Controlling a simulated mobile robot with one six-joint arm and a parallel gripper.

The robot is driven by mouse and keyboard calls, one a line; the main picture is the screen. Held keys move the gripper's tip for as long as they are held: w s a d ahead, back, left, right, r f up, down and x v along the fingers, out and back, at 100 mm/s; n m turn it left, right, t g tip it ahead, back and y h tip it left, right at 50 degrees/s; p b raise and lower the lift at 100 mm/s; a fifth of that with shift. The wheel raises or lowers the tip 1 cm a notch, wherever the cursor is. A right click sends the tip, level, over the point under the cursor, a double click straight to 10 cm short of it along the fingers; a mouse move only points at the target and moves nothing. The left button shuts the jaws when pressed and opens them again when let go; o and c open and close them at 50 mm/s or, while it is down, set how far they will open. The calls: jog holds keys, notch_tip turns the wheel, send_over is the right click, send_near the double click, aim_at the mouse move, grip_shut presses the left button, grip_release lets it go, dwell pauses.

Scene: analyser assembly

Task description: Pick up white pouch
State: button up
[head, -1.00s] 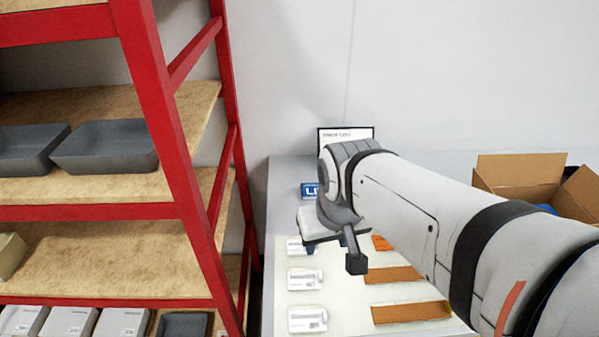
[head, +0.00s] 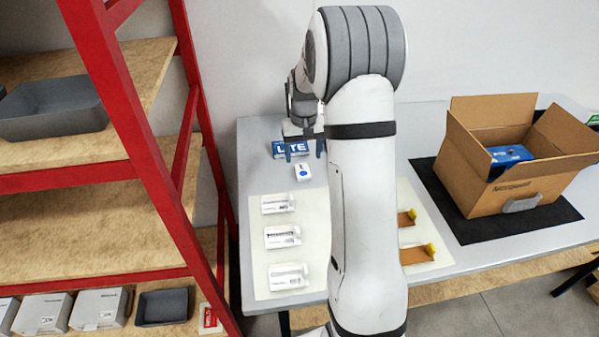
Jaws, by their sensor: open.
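Three white pouches with printed labels lie in a column on the left of a cream mat (head: 315,215): a far one (head: 278,204), a middle one (head: 283,237) and a near one (head: 288,277). A small white packet with a blue mark (head: 303,172) lies beyond the mat, in front of a blue LITE box (head: 289,149). I cannot tell which white item is the task's pouch. My gripper (head: 305,152) is open, pointing down by the blue box and beyond the small packet. The head view does not show anything between its fingers. My arm hides the middle of the mat.
An open cardboard box (head: 480,185) with a blue box (head: 509,156) inside stands on a black mat (head: 450,212) at the right. Orange-brown pieces (head: 418,254) lie right of my arm. A red-framed shelf (head: 150,150) with grey trays (head: 52,108) stands left of the table.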

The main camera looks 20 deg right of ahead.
aim_at(304, 175)
jog(key=shift+w+d+f, duration=0.2)
jog(key=shift+f, duration=0.35)
notch_tip(304, 175, down, 7)
jog(key=shift+w+f+p, duration=0.15)
jog(key=shift+f+p, duration=0.05)
jog(key=shift+p, duration=0.2)
jog(key=shift+c, duration=0.5)
jog(key=c, duration=1)
jog(key=shift+o, duration=0.2)
